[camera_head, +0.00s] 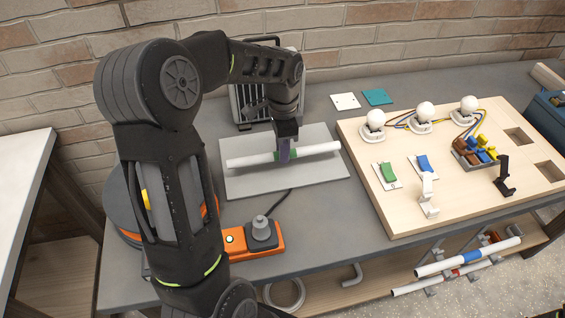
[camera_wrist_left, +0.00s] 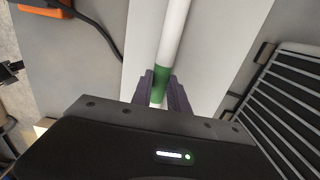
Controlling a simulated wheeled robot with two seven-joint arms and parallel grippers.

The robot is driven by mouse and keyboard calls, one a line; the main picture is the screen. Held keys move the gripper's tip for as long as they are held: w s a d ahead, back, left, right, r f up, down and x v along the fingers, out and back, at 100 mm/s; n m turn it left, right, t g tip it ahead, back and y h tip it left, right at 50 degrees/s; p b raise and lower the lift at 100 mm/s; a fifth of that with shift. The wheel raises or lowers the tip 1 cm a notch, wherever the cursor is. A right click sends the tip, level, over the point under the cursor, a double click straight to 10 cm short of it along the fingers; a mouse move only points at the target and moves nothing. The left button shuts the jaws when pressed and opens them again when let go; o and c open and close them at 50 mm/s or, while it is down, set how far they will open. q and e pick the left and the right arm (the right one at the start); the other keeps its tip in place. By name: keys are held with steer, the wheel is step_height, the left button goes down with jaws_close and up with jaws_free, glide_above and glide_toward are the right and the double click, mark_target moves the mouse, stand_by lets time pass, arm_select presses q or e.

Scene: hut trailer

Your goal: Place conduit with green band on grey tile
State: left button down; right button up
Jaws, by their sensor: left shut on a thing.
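The conduit with the green band (camera_head: 318,149) is a white tube over the grey tile (camera_head: 240,184) in the head view. My left gripper (camera_head: 284,155) is shut on it at the green band, from above. In the left wrist view the conduit (camera_wrist_left: 172,35) runs up from between the fingers of my left gripper (camera_wrist_left: 160,92), with the grey tile (camera_wrist_left: 220,40) behind it. I cannot tell whether the conduit touches the tile or hangs just above it.
A wooden board (camera_head: 400,215) with bulbs, switches and wires is to the right. An orange power strip (camera_head: 236,243) lies in front, a heater (camera_head: 243,105) behind. Conduits with blue band (camera_head: 468,257) and red band (camera_head: 440,278) rest on hooks at the front edge.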

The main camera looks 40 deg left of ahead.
arm_select(q)
steer(key=shift+r, duration=0.1)
steer(key=shift+f+b, duration=1.4)
steer(key=shift+f, duration=0.45)
steer(key=shift+f, duration=0.1)
steer(key=shift+f, duration=0.15)
steer(key=c, duration=1.3)
jaws_free()
steer(key=shift+r, duration=0.65)
step_height(320, 180, up, 11)
steer(key=shift+r+b, duration=0.1)
steer(key=shift+b, duration=0.3)
